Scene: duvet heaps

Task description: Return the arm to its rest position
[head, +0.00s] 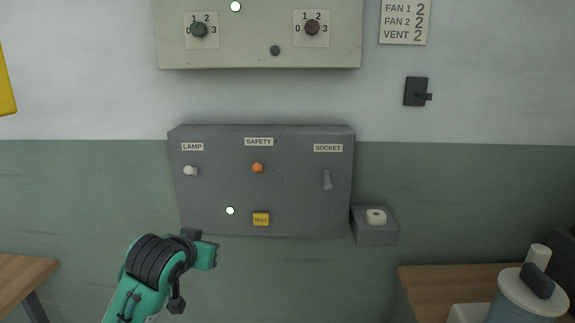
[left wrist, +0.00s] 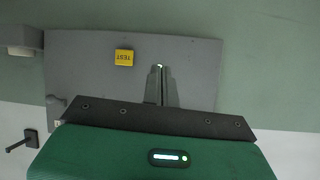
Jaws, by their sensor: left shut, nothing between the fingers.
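My left arm (head: 155,273), green with black joint covers, comes in from the lower left in the head view. Its left gripper (head: 207,253) is just below the lower-left part of the grey control panel (head: 300,205). In the left wrist view the fingers (left wrist: 161,72) are together and empty, pointing toward the panel, which appears upside down there. The yellow TEST button (left wrist: 124,57) is beside the fingertips in that view, apart from them. I cannot tell the exact gap between fingertips and panel. My right gripper is in neither view.
The panel has a LAMP switch (head: 190,170), orange SAFETY light (head: 257,168) and SOCKET lever (head: 327,180). A socket box (head: 375,235) sits right of it. Wooden tabletops stand at left (head: 22,272) and right (head: 440,280). A white-lidded container (head: 510,300) is lower right.

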